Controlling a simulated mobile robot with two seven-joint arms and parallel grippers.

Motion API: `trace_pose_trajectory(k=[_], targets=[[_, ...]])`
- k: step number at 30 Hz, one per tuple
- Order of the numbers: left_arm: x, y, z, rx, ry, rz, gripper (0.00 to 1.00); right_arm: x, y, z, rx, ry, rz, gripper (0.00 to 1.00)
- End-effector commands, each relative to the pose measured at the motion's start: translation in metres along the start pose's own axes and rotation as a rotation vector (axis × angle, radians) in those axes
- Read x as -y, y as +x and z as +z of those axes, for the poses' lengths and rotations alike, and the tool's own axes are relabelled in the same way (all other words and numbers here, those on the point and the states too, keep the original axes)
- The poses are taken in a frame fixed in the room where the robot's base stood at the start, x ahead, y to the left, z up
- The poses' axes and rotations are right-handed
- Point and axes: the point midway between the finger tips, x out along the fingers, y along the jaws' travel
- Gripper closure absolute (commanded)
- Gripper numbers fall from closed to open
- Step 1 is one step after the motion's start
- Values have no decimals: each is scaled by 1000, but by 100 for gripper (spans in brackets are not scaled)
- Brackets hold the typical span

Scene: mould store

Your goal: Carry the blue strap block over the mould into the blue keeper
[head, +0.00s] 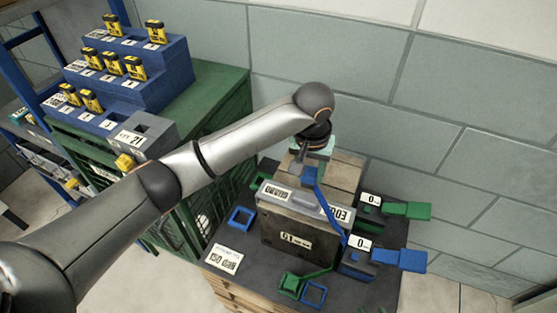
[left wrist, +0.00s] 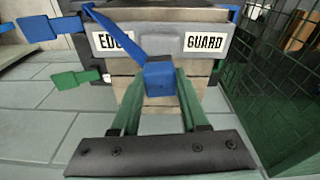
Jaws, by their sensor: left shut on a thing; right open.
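My left gripper (head: 308,165) is shut on the blue strap block (head: 309,177), above the far side of the mould (head: 286,238). In the left wrist view the block (left wrist: 159,78) sits between the two green fingers. A blue strap (head: 329,212) runs from it over the grey edge guard (head: 341,205) to the blue ratchet (head: 358,262). An open blue square frame, apparently the blue keeper (head: 232,221), stands left of the mould. Another blue square frame (head: 323,296) lies in front. My right gripper is not in view.
A green strap block (head: 289,286) lies beside the front blue frame. A green ratchet (head: 368,207) stands at the right, a green frame (head: 258,180) behind left. A label card (head: 223,259) lies at the front left. A wall is close behind; a green cabinet (head: 222,120) stands left.

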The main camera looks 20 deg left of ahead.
Motion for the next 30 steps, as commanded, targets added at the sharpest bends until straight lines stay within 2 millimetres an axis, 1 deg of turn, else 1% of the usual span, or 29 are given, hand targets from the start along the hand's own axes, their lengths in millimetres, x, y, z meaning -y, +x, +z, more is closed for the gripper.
trace_pose_trajectory(k=[1, 4, 9, 12, 15, 18, 21, 26, 30], targets=[[-16, -9, -1, 8, 8, 4, 100, 0, -12, -11, 2, 2, 4, 50], [-41, -9, 0, 12, 24, 3, 100, -2, -24, -20, 3, 4, 11, 50], [-82, -10, 8, 19, 58, 0, 100, -4, -41, -34, 3, 7, 21, 50], [-100, -9, 15, 22, 76, -2, 100, -6, -48, -39, 3, 8, 26, 50], [-111, -9, 20, 22, 90, -4, 100, -6, -52, -42, 2, 9, 29, 50], [-118, -8, 22, 23, 98, -7, 100, -7, -54, -43, 2, 10, 30, 50], [-118, -6, 24, 22, 100, -8, 100, -7, -54, -43, 1, 10, 31, 50], [-110, -6, 22, 22, 100, -8, 100, -7, -54, -43, 1, 10, 31, 50], [-99, -6, 21, 22, 100, -7, 100, -7, -54, -44, 1, 10, 31, 50]])
